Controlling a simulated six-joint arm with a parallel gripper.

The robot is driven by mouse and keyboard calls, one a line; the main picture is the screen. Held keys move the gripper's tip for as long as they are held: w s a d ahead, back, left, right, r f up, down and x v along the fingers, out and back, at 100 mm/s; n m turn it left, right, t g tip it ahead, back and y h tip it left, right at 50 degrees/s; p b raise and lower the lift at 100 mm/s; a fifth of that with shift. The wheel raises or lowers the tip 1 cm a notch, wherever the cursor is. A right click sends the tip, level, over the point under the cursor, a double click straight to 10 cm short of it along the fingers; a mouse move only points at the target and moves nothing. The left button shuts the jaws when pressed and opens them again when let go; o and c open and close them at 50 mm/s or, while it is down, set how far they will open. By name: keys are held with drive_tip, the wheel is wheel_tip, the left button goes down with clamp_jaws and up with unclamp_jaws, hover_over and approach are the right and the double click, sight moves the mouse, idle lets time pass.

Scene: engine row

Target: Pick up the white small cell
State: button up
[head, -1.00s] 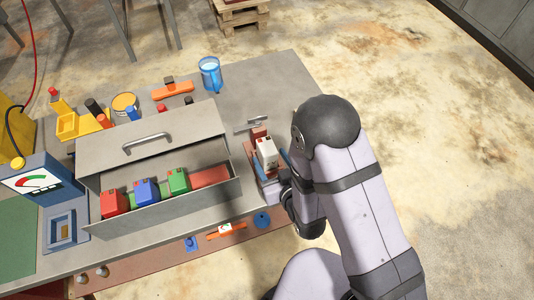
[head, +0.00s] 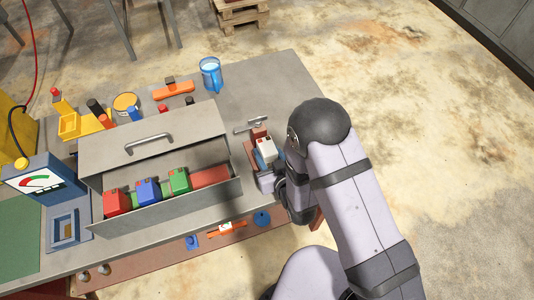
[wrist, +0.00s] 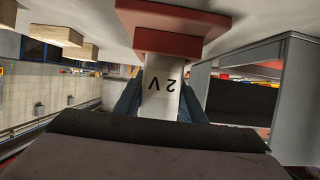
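The white small cell (head: 266,151) stands at the right side of the bench, near a red-brown base or holder (head: 259,133) with a grey bar. In the wrist view the white cell (wrist: 162,88) appears upside down, marked "2 V", its end meeting a wide red-brown block (wrist: 175,22). My gripper (head: 272,163) is at the cell. Its blue fingers flank the cell on both sides in the wrist view (wrist: 161,100). I see no clear gap there, but cannot tell whether they press on it. My arm and wrist hide part of the gripper in the head view.
A grey metal box (head: 160,217) with red, blue and green blocks stands just left of the cell. A blue meter (head: 40,186) is at far left. The bench's back right is clear.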

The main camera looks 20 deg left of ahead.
clamp_jaws()
drive_tip(key=shift+w+r, duration=0.1)
drive_tip(key=shift+r, duration=0.1)
drive_tip(key=shift+a+r, duration=0.1)
drive_tip(key=shift+r, duration=0.3)
drive_tip(key=shift+r+b, duration=0.9)
drive_tip(key=shift+r, duration=3.6)
drive_tip(key=shift+r, duration=0.1)
